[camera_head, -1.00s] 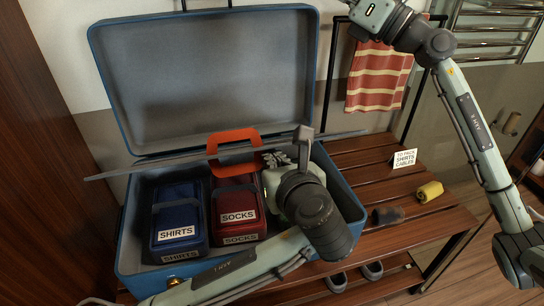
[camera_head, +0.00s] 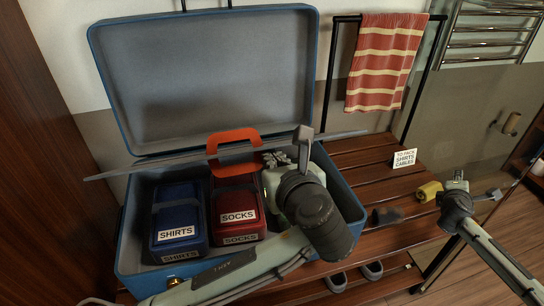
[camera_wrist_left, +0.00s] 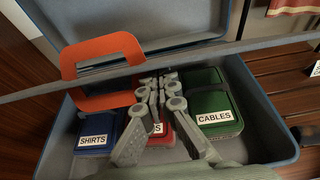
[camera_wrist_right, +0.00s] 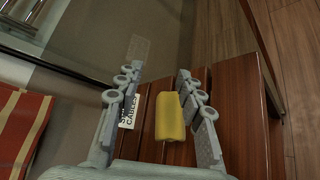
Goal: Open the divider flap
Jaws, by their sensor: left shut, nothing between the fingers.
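The divider flap (camera_head: 330,136) is a thin grey panel seen nearly edge-on across the open blue suitcase (camera_head: 362,212), with an orange handle (camera_head: 235,140) standing up from it. The left wrist view also shows the flap (camera_wrist_left: 225,50) and the handle (camera_wrist_left: 68,60). My left gripper (camera_head: 277,160) is shut and empty, just right of the handle. In the left wrist view its fingertips (camera_wrist_left: 158,85) are close below the flap's edge; contact cannot be told. My right gripper (camera_wrist_right: 155,75) is open above the bench, its fingers on either side of a yellow roll (camera_wrist_right: 170,118).
Blue SHIRTS (camera_head: 178,215) and red SOCKS (camera_head: 235,205) packs lie in the suitcase, with a green CABLES pack (camera_wrist_left: 212,105) at right. A sign (camera_head: 404,158), the yellow roll and a dark item (camera_head: 387,217) stand on the slatted bench. A striped towel (camera_head: 385,60) hangs behind.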

